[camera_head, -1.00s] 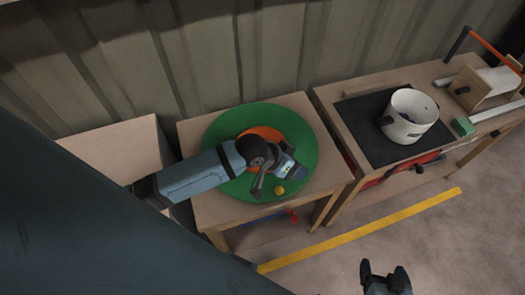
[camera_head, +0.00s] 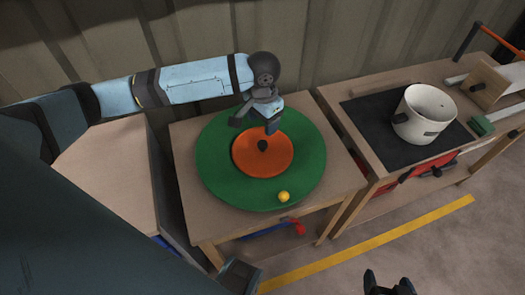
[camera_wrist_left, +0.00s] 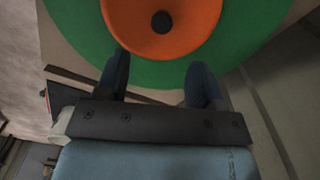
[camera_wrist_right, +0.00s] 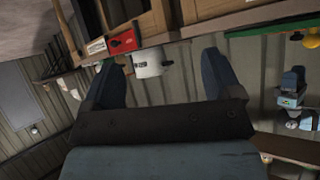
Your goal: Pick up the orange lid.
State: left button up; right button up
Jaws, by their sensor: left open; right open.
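The orange lid (camera_head: 262,158), a round disc with a dark knob in its middle, lies on the round green board (camera_head: 222,185) on a small wooden table. My left gripper (camera_head: 256,128) is open and empty, above the far edge of the lid. In the left wrist view the lid (camera_wrist_left: 135,38) and its knob lie ahead of the open left fingers (camera_wrist_left: 158,82), apart from them. My right gripper (camera_head: 389,288) is open and empty at the bottom of the head view, over the floor. In the right wrist view its fingers (camera_wrist_right: 165,75) show nothing between them in grasp.
To the right, a white pot (camera_head: 422,115) stands on a dark mat (camera_head: 372,130) on a workbench. A corrugated wall (camera_head: 330,40) rises behind the tables.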

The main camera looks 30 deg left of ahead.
aim_at(262, 143)
pick_arm(q)
notch_tip(262, 143, down, 11)
jog(key=shift+w+a+b, duration=0.15)
jog(key=shift+b, duration=0.8)
jog(key=shift+c, duration=0.2)
jog(key=shift+r, duration=0.1)
jog(key=c, duration=1)
